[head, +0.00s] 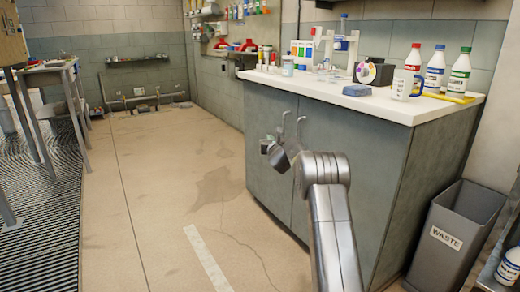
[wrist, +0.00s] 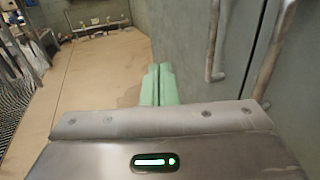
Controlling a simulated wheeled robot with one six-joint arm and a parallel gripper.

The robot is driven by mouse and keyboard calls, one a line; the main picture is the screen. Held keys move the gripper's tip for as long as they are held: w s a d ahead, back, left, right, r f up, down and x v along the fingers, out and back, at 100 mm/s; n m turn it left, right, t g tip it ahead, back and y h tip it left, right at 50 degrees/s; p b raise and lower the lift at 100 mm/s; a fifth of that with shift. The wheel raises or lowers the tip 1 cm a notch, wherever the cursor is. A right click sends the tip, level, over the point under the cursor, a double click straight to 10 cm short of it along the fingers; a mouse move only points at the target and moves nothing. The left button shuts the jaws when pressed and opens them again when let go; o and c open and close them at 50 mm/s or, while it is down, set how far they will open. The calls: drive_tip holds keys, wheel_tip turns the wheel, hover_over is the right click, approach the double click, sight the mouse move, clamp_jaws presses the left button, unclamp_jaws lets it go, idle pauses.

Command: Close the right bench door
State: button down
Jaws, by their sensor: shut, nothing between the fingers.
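The right bench door (head: 368,160) is a grey-green panel under the bench top, partly hidden behind my arm. It looks flush or nearly flush with the left bench door (head: 262,140); a dark seam runs between them, and I cannot tell whether a small gap stays. The right door's handle (head: 301,126) is a vertical metal bar, also at the right in the wrist view (wrist: 277,50). The left door's handle (wrist: 212,42) stands beside it. My gripper (head: 266,146) is in front of the left door, its green fingers (wrist: 157,84) together and empty, apart from both handles.
The bench top (head: 390,106) holds bottles, a mug and lab items. A grey waste bin (head: 455,235) stands right of the bench. The floor (head: 170,190) left of the bench is clear. A table (head: 45,75) stands at the far left.

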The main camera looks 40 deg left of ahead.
drive_tip(key=shift+s+a, duration=0.3)
drive_tip(key=shift+s, duration=0.45)
drive_tip(key=shift+s+a, duration=0.3)
drive_tip(key=shift+s, duration=0.45)
drive_tip(key=shift+s+a, duration=0.3)
drive_tip(key=shift+s, duration=0.45)
drive_tip(key=shift+w, duration=0.15)
drive_tip(key=w+d+p, duration=0.4)
drive_tip(key=w+p, duration=0.2)
drive_tip(key=w, duration=0.4)
drive_tip(key=shift+w+d, duration=0.2)
drive_tip(key=shift+w, duration=0.1)
